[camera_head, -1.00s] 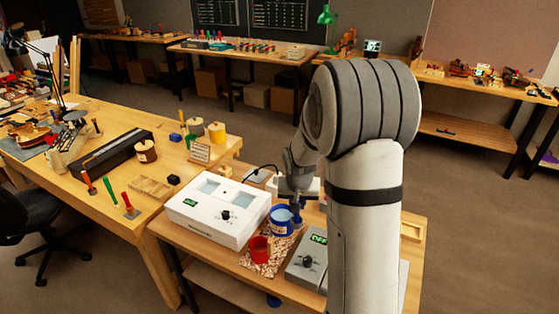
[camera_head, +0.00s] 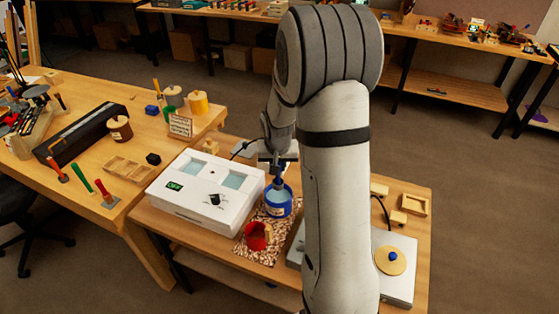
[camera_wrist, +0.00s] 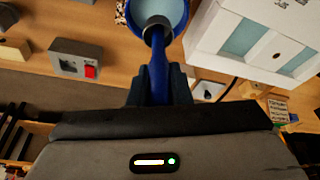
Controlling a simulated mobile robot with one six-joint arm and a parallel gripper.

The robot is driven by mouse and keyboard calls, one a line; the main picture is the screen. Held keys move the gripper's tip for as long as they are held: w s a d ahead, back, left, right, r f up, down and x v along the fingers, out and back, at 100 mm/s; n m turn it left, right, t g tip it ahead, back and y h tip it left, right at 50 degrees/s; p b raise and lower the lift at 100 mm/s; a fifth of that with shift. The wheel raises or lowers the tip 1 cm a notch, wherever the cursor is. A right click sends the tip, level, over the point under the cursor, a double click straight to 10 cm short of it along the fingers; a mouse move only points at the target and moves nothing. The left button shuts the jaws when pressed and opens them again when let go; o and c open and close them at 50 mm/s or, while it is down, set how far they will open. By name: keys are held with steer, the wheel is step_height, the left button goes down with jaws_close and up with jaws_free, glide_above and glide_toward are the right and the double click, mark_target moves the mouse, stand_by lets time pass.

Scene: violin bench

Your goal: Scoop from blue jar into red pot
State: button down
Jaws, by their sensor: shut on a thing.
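The blue jar (camera_head: 278,205) stands on a speckled mat, open at the top, with pale blue contents that show in the wrist view (camera_wrist: 157,10). My gripper (camera_wrist: 160,84) is shut on the blue handle of a scoop (camera_wrist: 157,62). The scoop's dark cupped end is at the jar's mouth, over the pale contents in the wrist view; I cannot tell how deep it sits. In the head view my gripper (camera_head: 277,160) is just above the jar, partly hidden by my arm. The red pot (camera_head: 258,236) stands on the mat in front and to the left of the jar.
A white box with two pale windows (camera_head: 205,192) stands left of the jar and pot. A grey device (camera_wrist: 75,60) with a red switch is on the other side, partly hidden by my arm in the head view. A grey plate with a round wooden lid (camera_head: 390,261) lies at right.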

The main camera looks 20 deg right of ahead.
mark_target(278, 182)
step_height(278, 182, down, 9)
steer(key=b, duration=0.7)
stand_by(0.6)
steer(key=shift+r+p, duration=3.9)
steer(key=shift+r, duration=3)
